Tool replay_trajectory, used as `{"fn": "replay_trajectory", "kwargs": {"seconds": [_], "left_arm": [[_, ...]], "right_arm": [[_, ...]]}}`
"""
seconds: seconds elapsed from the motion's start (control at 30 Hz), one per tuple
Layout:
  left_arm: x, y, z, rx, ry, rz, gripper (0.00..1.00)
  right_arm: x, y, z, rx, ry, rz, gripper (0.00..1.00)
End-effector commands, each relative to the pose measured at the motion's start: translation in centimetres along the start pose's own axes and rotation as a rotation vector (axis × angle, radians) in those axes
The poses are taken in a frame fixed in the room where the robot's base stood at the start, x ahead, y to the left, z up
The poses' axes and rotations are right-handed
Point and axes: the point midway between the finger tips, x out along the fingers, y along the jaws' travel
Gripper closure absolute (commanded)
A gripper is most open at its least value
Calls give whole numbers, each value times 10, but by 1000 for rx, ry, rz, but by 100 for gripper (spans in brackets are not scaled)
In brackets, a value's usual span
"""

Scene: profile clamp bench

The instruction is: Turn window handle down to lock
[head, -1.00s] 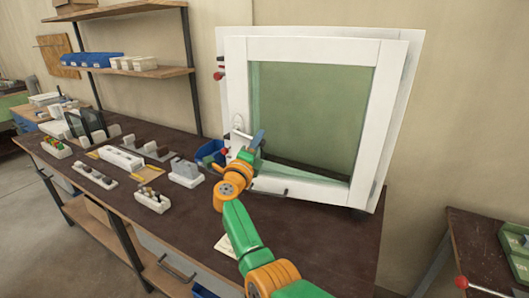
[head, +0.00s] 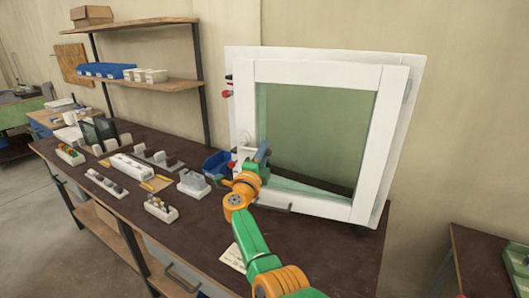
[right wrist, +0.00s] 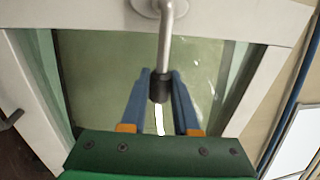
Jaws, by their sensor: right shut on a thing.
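The window is a white frame (head: 388,130) around greenish glass (head: 315,130), standing on the bench. Its handle (right wrist: 166,45) is a silver lever on a round white base, with a black tip. In the right wrist view the lever runs from its base at the top down to the black tip between my fingers. My right gripper (right wrist: 161,85) has blue fingers shut on that black tip. In the head view the right gripper (head: 262,152) is at the left side of the frame and hides much of the handle. My left gripper is not in view.
The dark workbench (head: 205,226) carries several white trays of small parts at left and a blue bin (head: 216,164) beside the window. A grey bar (head: 271,205) lies below the frame's lower edge. Shelves with blue bins (head: 105,71) stand behind at left.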

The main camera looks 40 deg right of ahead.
Motion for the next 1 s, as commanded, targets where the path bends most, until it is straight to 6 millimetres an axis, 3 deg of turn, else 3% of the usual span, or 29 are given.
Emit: {"fn": "replay_trajectory", "kwargs": {"seconds": [0.1, 0.13, 0.2, 0.23, 0.57, 1.0], "left_arm": [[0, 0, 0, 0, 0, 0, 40], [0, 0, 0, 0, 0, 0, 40], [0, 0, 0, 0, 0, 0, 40], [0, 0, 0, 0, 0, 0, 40], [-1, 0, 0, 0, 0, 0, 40], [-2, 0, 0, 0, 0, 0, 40]], "right_arm": [[0, 0, 0, 1, -1, -1, 100], [0, 0, 0, 1, -1, -1, 63], [0, 0, 0, 1, 0, 0, 44], [0, 0, 0, 1, 0, 0, 40], [-3, 0, 1, 1, -1, 1, 40], [-66, 2, 1, 3, -2, 2, 40]]}}
